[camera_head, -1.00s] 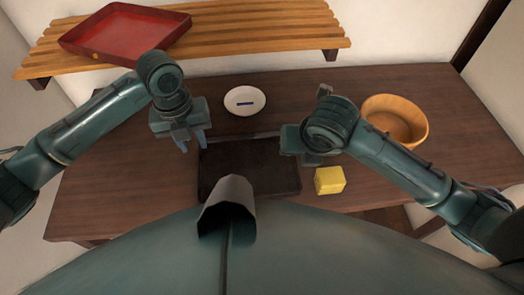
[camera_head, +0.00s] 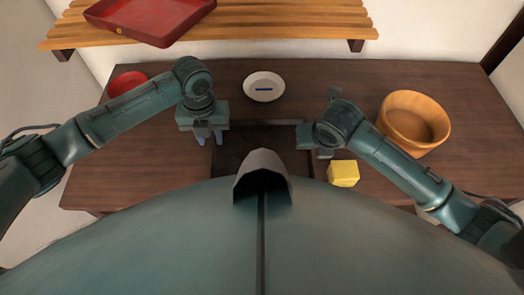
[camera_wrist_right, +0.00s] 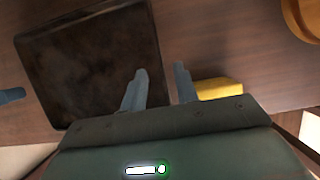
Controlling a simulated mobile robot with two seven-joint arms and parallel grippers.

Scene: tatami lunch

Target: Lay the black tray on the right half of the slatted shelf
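The black tray (camera_head: 240,150) lies flat on the dark table, partly hidden by my own body in the head view. It also shows in the right wrist view (camera_wrist_right: 90,60). My left gripper (camera_head: 209,138) is open and empty at the tray's left edge. My right gripper (camera_head: 318,152) is at the tray's right edge. In the right wrist view its fingers (camera_wrist_right: 160,88) are apart, one over the tray's edge and the other beyond it. Contact is unclear. The slatted shelf (camera_head: 290,22) is on the back wall; its right half is bare.
A red tray (camera_head: 150,18) lies on the shelf's left part. On the table (camera_head: 350,82) are a white dish (camera_head: 264,87), a wooden bowl (camera_head: 412,125), a yellow block (camera_head: 343,173) close to my right gripper, and a red round thing (camera_head: 127,82) behind my left arm.

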